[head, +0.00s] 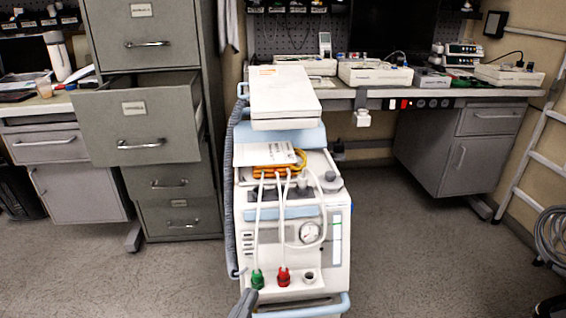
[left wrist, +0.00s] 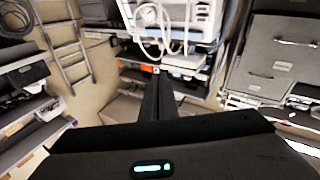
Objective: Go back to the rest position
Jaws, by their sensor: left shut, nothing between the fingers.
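My left gripper (head: 248,296) shows only as its grey tip at the bottom edge of the head view, in front of the lower left part of the white medical cart (head: 325,265). In the left wrist view my left gripper's dark fingers (left wrist: 157,75) lie together, with nothing between them. The cart carries hoses, a gauge, and a green and a red connector, and shows at the top of the left wrist view. A white pump-like device (head: 285,97) sits on top of the cart. My right gripper is in neither view.
A grey filing cabinet (head: 165,52) stands left of the cart, with one drawer (head: 139,122) pulled out. A workbench (head: 350,103) with several white devices runs along the back right. A ladder (head: 525,150) leans at the right. The floor (head: 415,255) right of the cart is clear.

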